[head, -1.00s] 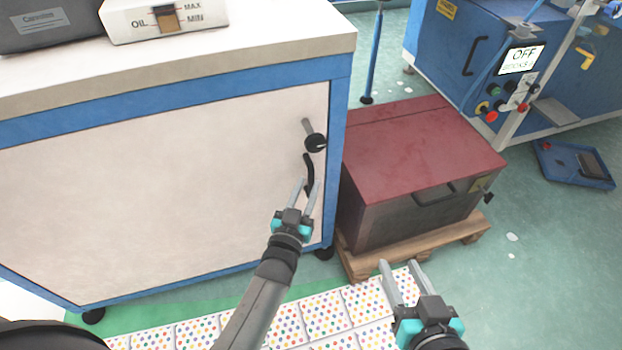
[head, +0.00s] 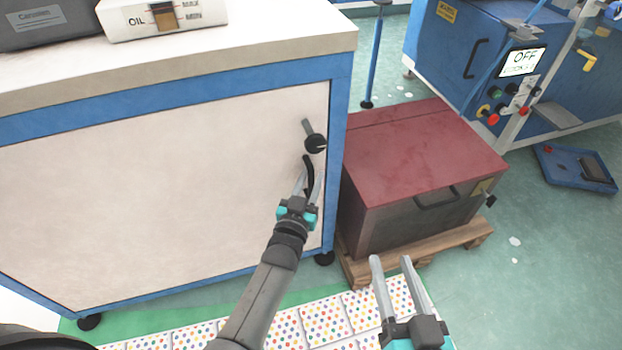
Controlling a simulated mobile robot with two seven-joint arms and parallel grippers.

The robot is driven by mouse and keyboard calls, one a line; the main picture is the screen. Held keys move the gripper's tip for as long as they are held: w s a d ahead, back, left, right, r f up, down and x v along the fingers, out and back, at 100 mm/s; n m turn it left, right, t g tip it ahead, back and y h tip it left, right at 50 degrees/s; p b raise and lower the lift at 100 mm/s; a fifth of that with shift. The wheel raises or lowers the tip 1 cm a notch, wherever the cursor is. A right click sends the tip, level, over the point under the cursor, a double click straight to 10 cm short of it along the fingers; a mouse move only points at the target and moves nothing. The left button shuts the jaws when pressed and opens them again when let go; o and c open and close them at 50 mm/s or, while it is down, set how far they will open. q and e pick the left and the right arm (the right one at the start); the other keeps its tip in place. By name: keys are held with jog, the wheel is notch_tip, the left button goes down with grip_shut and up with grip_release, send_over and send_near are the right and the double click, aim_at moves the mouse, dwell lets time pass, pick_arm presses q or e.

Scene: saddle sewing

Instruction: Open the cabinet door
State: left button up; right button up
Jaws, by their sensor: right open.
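The cabinet door (head: 160,200) is a large cream panel in a blue frame, at the left of the head view. It looks shut. A black handle (head: 308,165) is on its right side, below a latch with a round black knob (head: 315,143). My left gripper (head: 308,177) is in front of the handle, its fingers apart with the lower part of the handle seen between them. I cannot tell whether they touch it. My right gripper (head: 391,262) is open and empty at the lower middle, right of the cabinet and in front of the pallet.
A dark box with a red lid (head: 425,150) stands on a wooden pallet (head: 415,255) close to the cabinet's right side. A dotted mat (head: 290,325) lies on the floor in front. A blue machine (head: 560,70) stands behind right.

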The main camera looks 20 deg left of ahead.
pick_arm(q)
grip_shut()
dwell(1.3)
